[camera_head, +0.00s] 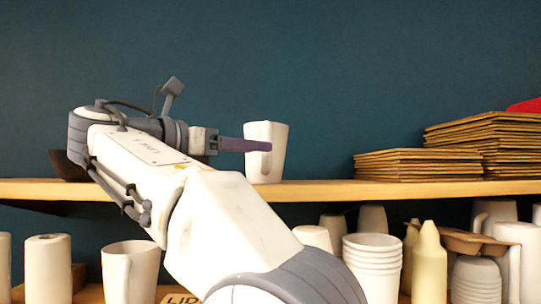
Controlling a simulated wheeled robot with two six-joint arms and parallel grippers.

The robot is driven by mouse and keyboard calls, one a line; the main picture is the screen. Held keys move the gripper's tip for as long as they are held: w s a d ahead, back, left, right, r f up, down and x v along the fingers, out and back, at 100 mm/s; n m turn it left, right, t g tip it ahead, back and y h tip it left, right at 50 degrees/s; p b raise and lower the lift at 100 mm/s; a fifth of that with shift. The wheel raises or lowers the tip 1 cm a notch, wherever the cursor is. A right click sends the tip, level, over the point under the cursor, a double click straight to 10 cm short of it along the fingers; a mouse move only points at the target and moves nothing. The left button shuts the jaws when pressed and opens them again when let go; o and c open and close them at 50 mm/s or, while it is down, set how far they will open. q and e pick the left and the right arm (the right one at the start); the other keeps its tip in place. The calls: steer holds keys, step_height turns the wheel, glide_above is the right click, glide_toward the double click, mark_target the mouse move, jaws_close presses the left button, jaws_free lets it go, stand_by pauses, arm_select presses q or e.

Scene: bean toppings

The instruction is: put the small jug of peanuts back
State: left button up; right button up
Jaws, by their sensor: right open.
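A white small jug (274,134) stands upright on the wooden upper shelf, near the middle of the view. What it holds cannot be seen from here. My right arm reaches up from the bottom. Its gripper (258,146) points right at the jug, with a purple-grey finger overlapping the jug's left side and front. The gripper is open. The far finger is hidden, so I cannot tell whether the jaws touch the jug or are around its handle. My left gripper is out of view.
Stacks of brown flat cardboard (415,163) lie on the upper shelf (330,188) at the right. A dark object (68,165) sits at its left end. Below are mugs, stacked cups (372,262) and pale bottles (429,265). The shelf between jug and cardboard is clear.

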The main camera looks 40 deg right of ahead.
steer(key=shift+s+a, duration=0.2)
steer(key=shift+a, duration=2.15)
steer(key=shift+d, duration=0.1)
